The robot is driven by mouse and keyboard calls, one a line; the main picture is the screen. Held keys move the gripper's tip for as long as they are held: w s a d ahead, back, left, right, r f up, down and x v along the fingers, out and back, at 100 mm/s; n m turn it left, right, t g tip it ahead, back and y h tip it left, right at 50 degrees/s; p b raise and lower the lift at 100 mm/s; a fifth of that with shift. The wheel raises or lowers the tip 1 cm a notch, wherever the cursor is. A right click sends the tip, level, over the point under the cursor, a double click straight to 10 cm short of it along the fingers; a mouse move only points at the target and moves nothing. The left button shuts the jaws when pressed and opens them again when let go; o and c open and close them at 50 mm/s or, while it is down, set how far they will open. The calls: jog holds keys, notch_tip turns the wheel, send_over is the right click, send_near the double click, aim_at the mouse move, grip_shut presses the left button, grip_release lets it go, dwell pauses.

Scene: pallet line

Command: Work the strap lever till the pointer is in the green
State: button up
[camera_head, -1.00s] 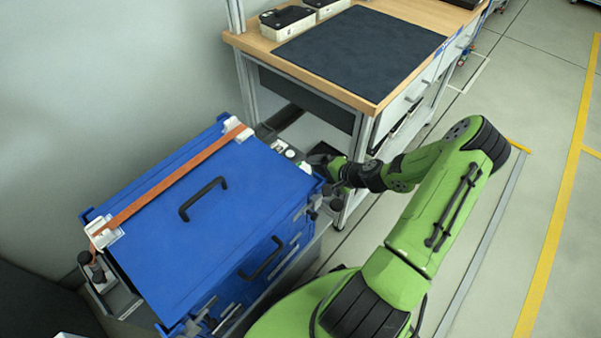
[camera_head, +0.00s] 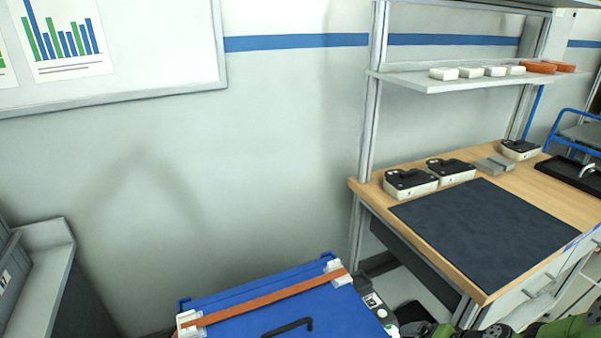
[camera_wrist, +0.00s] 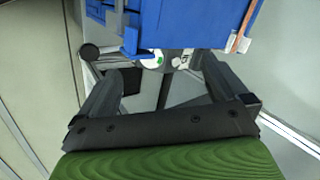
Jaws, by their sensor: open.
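The blue case (camera_head: 290,315) stands at the bottom of the head view, with an orange strap (camera_head: 265,297) across its lid. A grey strap unit (camera_head: 376,308) sits at its right end. In the wrist view a white dial (camera_wrist: 152,60) with a green patch shows below the blue case; its pointer is too small to read. A round black knob (camera_wrist: 90,52) on a bar is left of the dial, outside the fingers. I cannot tell whether it is the lever's. My gripper (camera_wrist: 167,70) is open, with the dial ahead between its fingers and nothing visibly held.
A wooden workbench (camera_head: 361,184) with a dark mat (camera_head: 485,230) and several black-and-white units stands right of the case. A shelf (camera_head: 470,79) hangs above it. A grey cabinet (camera_head: 45,255) is at the left, and a wall stands behind.

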jog(key=s+a+r+n+g+h+p, duration=0.25)
jog(key=a+r+n, duration=0.35)
jog(key=r, duration=0.8)
jog(key=s+a+r+n+t+p, duration=0.1)
jog(key=s+a+r+p, duration=0.1)
jog(key=s+a+r, duration=0.3)
jog(key=s+a+r+n+h+p, duration=0.1)
jog(key=s+a+r+n+p, duration=0.1)
jog(key=s+a+r, duration=0.3)
jog(key=s+r, duration=0.3)
jog(key=r, duration=0.4)
jog(key=shift+s+a+t, duration=0.35)
jog(key=shift+s, duration=0.05)
jog(key=shift+c, duration=0.2)
